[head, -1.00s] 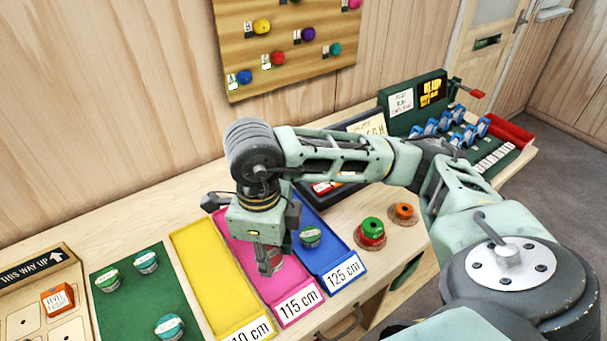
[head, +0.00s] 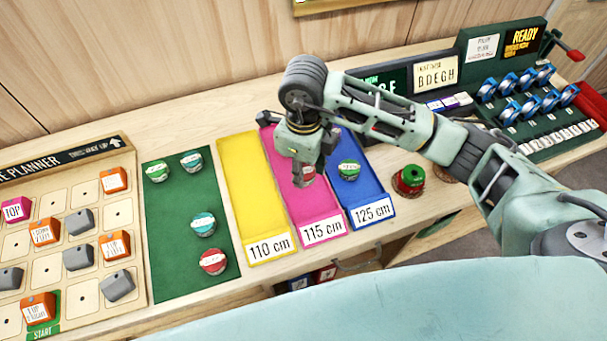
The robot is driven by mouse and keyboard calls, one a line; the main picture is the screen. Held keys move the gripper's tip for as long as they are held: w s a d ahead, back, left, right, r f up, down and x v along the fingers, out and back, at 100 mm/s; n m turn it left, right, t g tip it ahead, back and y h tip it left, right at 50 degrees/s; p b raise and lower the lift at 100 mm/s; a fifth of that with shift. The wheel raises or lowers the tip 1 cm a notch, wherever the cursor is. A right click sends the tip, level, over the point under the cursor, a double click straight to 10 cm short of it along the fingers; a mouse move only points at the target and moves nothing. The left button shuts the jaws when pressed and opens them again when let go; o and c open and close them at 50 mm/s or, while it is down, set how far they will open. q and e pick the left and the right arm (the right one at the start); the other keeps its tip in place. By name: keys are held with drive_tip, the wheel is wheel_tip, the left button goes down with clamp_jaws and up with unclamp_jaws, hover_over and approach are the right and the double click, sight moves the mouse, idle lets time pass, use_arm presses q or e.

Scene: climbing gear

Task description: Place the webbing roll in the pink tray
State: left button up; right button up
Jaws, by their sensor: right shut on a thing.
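The pink tray (head: 313,208), labelled 115 cm, lies between a yellow tray and a blue tray on the bench. My right gripper (head: 303,180) points down over the pink tray, shut on a red webbing roll (head: 309,170). The gripper hides most of this roll, and I cannot tell whether the roll touches the tray floor. My left gripper is not in view.
The yellow tray (head: 252,200), labelled 110 cm, is empty. The blue tray (head: 375,197), labelled 125 cm, holds a green roll (head: 349,170). Several rolls lie on the green mat (head: 175,235). Stacked red and green spools (head: 410,180) stand right of the trays.

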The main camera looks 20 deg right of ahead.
wheel_tip(320, 180, down, 4)
drive_tip(key=shift+r+p, duration=0.15)
drive_tip(key=shift+p, duration=0.55)
drive_tip(key=shift+w+f, duration=0.1)
drive_tip(key=shift+f, duration=0.1)
drive_tip(key=shift+a+f, duration=0.1)
drive_tip(key=shift+f+b, duration=0.15)
drive_tip(key=shift+b, duration=0.15)
drive_tip(key=o, duration=0.9)
drive_tip(key=shift+c, duration=0.2)
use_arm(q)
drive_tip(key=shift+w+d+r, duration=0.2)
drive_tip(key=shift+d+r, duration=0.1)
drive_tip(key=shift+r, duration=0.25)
